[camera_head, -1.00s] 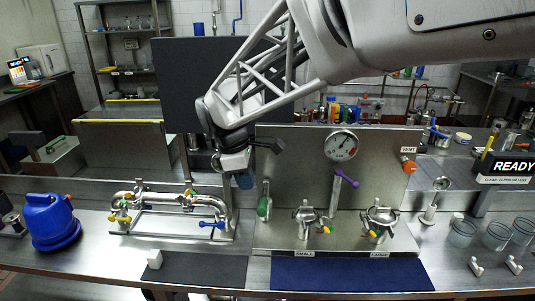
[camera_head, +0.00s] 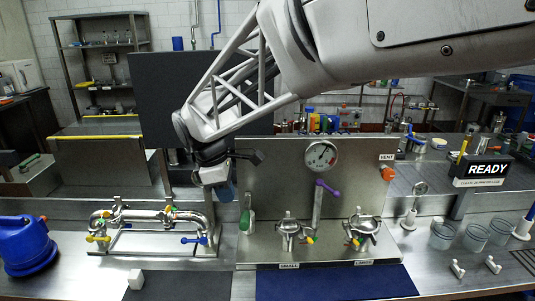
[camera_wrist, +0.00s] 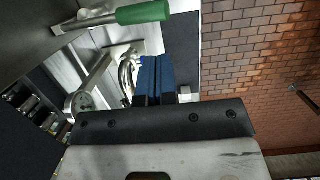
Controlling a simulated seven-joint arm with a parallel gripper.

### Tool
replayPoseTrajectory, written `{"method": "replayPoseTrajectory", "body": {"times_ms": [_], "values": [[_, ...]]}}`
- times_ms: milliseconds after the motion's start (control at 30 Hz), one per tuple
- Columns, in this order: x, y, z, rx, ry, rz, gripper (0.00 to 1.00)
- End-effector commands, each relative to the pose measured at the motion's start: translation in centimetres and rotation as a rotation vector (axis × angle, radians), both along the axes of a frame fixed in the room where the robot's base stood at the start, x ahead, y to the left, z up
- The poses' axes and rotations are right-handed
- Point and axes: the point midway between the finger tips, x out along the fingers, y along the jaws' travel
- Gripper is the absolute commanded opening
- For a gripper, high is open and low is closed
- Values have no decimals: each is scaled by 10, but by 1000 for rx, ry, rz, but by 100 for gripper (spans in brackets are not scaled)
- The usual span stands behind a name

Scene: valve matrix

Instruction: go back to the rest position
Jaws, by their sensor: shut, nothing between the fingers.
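My gripper (camera_head: 226,192) hangs above the bench in the head view, just left of the steel panel and its green-handled lever (camera_head: 245,217). In the wrist view its two blue fingers (camera_wrist: 154,80) lie side by side, shut, with nothing between them. The green handle (camera_wrist: 143,12) shows at the top of the wrist view, apart from the fingers. In the head view the fingertips are small and partly hidden by the wrist.
A steel pipe loop with small coloured handles (camera_head: 150,232) stands left of the panel. Two small clamped fittings (camera_head: 289,232) and a purple-handled lever (camera_head: 327,190) are at the panel. A blue jug (camera_head: 25,245) stands far left; clear beakers (camera_head: 475,238) stand right.

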Motion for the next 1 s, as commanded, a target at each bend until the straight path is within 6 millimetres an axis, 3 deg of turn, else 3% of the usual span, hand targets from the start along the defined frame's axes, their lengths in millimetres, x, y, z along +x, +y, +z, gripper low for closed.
{"method": "replayPoseTrajectory", "body": {"times_ms": [233,467,700,1000], "values": [[-6,-18,4,15,-17,-65,0],[-29,-69,13,60,-69,-268,0],[-69,-134,20,128,-143,-569,0],[-130,-201,16,212,-232,-954,0]]}}
